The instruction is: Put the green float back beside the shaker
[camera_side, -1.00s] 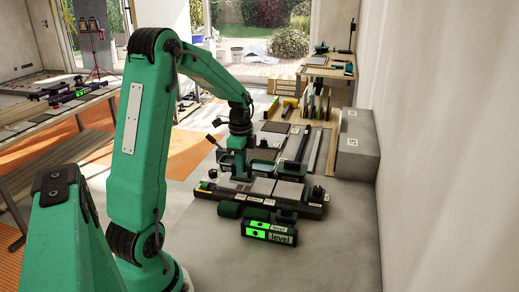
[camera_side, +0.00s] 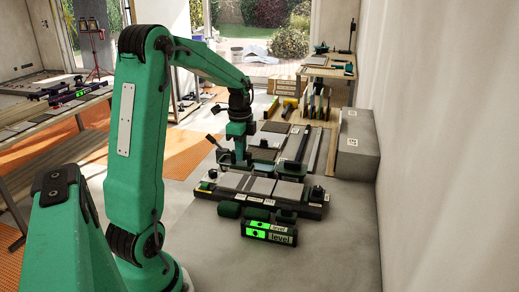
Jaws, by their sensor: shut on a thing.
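My gripper (camera_side: 238,157) is above the back left of a long dark platform, shut on what looks like the green float (camera_side: 237,166). The float is small, partly hidden by the jaws, and close in colour to my arm. Grey tiles (camera_side: 260,187) lie side by side on the dark platform (camera_side: 313,211), which may be the shaker. The gap between the float and the tiles is hard to judge.
A level with bright green displays (camera_side: 269,232) lies on the floor in front of the platform. Dark blocks (camera_side: 229,210) sit along its front edge. A grey block (camera_side: 358,146) stands by the right wall. Long bars (camera_side: 313,150) lie behind the platform. Floor at front right is clear.

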